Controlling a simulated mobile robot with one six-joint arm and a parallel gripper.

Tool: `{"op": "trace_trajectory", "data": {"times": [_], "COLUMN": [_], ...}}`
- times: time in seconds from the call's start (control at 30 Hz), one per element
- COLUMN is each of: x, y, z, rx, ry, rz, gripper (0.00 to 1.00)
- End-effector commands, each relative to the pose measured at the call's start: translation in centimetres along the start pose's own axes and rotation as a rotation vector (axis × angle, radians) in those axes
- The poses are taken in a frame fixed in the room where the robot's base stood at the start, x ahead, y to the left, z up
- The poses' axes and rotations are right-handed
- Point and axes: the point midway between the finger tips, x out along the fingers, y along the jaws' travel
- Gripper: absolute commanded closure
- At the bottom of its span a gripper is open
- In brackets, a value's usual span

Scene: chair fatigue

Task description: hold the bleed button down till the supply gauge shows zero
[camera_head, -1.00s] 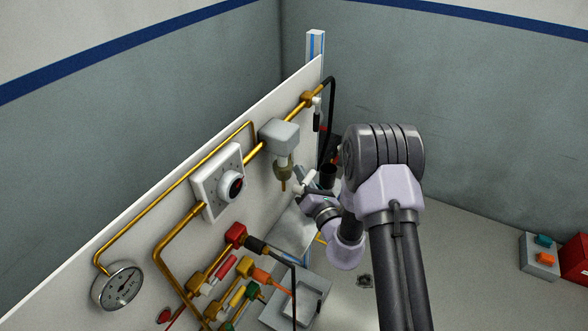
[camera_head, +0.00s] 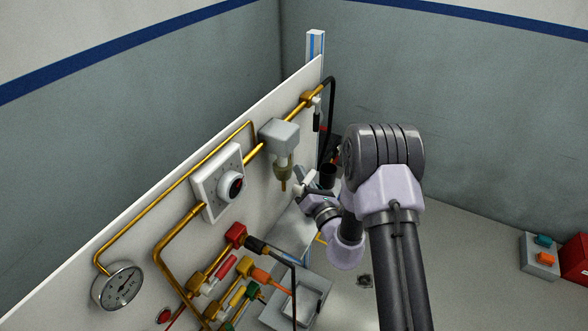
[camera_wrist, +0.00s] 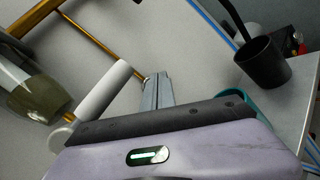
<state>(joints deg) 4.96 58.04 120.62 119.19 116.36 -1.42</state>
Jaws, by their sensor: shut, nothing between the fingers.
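A round dial gauge (camera_head: 118,285) with a white face is at the lower left of the panel in the head view; its reading is too small to tell. A red round button (camera_head: 164,315) is right of it, low on the panel. I cannot tell which part is the bleed button. My gripper (camera_head: 304,189) is by the panel's right part, below the grey-topped filter unit (camera_head: 279,135). In the wrist view my gripper's fingers (camera_wrist: 157,92) are together and empty, close to the panel. A white cylinder (camera_wrist: 104,91) is just left of them; I cannot tell whether they touch.
A square plate with a round knob (camera_head: 231,185) and brass pipes (camera_head: 175,240) cover the panel. Coloured hose fittings (camera_head: 236,236) are below. A black cup (camera_wrist: 264,63) is at the right in the wrist view.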

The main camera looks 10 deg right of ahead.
Motion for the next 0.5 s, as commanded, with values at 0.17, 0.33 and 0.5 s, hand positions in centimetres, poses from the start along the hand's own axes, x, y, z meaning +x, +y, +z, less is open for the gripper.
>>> {"op": "trace_trajectory", "data": {"times": [0.17,0.33,0.5], "x": [0.5,-0.2,-0.7], "y": [0.8,0.4,0.2], "z": [0.2,0.3,0.4], "rx": [-0.007,-0.007,-0.006], "ry": [-0.001,-0.001,0.001], "rz": [0.020,0.018,0.017], "gripper": [1.00,1.00,1.00]}}
